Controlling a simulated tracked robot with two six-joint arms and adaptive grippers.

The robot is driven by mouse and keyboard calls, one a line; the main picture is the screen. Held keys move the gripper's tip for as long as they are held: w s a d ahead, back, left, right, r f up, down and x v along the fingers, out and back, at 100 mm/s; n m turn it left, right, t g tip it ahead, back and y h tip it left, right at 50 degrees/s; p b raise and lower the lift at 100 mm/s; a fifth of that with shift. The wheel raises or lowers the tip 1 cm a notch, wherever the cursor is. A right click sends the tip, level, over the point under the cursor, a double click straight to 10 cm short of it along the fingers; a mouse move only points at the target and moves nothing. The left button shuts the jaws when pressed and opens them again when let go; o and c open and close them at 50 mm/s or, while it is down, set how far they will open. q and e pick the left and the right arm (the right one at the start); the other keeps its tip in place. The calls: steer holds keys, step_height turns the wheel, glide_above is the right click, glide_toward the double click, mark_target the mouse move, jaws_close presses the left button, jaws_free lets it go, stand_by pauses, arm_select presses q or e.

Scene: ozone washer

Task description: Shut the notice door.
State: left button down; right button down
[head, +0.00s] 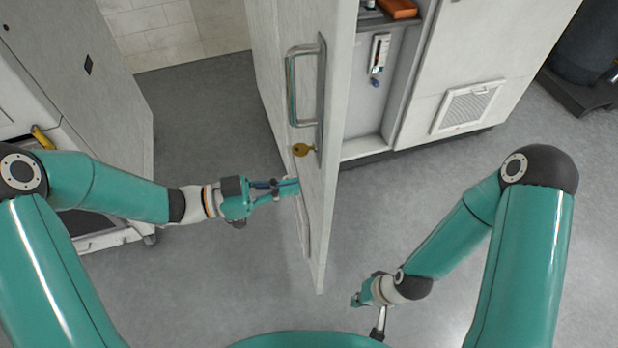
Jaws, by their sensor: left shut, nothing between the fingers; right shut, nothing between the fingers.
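The notice door (330,185) is a tall, pale panel standing open in the middle of the head view, seen nearly edge-on. A metal bar handle (293,88) and a brass key (301,149) are on its left-hand face. My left gripper (292,187) is shut and empty, with its fingertips at that face below the key. The fingertips look touching or very close to the door. My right gripper (355,300) is shut and empty, low and to the right of the door's near edge, apart from it.
The open cabinet (362,148) shows right of the door, with a small gauge-like device (379,54) and an orange item (399,8) inside. A louvred vent (467,106) is on the panel beside it. Another pale cabinet (85,100) stands left. Grey floor (400,215) is clear right of the door.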

mark_target(323, 182)
arm_select(q)
steer(key=shift+p+x, duration=0.45)
steer(key=shift+x, duration=1.65)
steer(key=shift+d, duration=0.1)
